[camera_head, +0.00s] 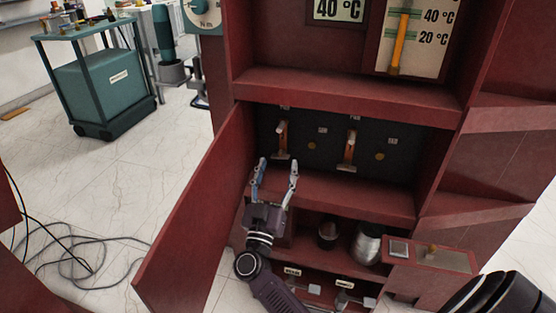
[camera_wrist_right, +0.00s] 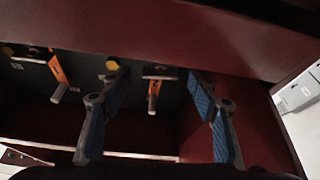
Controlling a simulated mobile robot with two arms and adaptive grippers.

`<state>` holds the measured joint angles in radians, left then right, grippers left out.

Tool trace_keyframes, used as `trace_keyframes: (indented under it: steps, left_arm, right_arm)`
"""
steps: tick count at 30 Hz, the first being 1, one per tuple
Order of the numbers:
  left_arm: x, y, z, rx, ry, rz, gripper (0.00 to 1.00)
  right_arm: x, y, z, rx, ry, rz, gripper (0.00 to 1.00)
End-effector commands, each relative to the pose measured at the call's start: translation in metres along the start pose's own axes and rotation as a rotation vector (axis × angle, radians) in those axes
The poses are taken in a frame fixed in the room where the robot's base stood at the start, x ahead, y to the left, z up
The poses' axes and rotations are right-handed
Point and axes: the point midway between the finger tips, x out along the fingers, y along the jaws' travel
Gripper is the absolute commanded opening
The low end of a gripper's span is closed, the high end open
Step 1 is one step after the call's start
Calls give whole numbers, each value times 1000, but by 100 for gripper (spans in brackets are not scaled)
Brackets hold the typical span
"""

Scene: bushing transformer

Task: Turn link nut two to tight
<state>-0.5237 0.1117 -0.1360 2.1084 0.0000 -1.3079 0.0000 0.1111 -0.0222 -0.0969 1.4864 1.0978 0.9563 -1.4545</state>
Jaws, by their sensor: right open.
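On the black panel (camera_head: 330,165) inside the open red cabinet are two copper links with pale rod-like ends: a left link (camera_head: 282,138) and a right link (camera_head: 350,148). A brass disc sits right of each, a left one (camera_head: 312,146) and a right one (camera_head: 380,156). The small labels are unreadable, so I cannot tell which is nut two. My right gripper (camera_head: 278,163) is open and empty, just in front of and below the left link. In the right wrist view, a link (camera_wrist_right: 154,88) appears between the open fingers (camera_wrist_right: 157,80), apart from both. My left gripper is not in view.
The open cabinet door (camera_head: 195,215) stands left of my right arm. A red shelf (camera_head: 335,90) overhangs the panel. Below are a silver cylinder (camera_head: 367,243) and a dark cup (camera_head: 327,234). A teal cart (camera_head: 100,85) and floor cables (camera_head: 85,255) are at left.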

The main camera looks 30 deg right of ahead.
Motion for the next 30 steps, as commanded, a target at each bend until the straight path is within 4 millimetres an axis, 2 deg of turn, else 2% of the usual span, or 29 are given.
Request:
trace_keyframes:
  steps: [3,7,18,30]
  left_arm:
    - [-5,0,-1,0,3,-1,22]
    - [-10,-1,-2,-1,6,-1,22]
    - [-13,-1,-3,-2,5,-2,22]
    - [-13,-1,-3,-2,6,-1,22]
  right_arm:
    - [19,0,0,1,3,-1,55]
    - [33,0,0,0,2,-1,55]
    - [40,0,0,1,-1,-2,55]
    - [39,0,0,2,-1,-1,12]
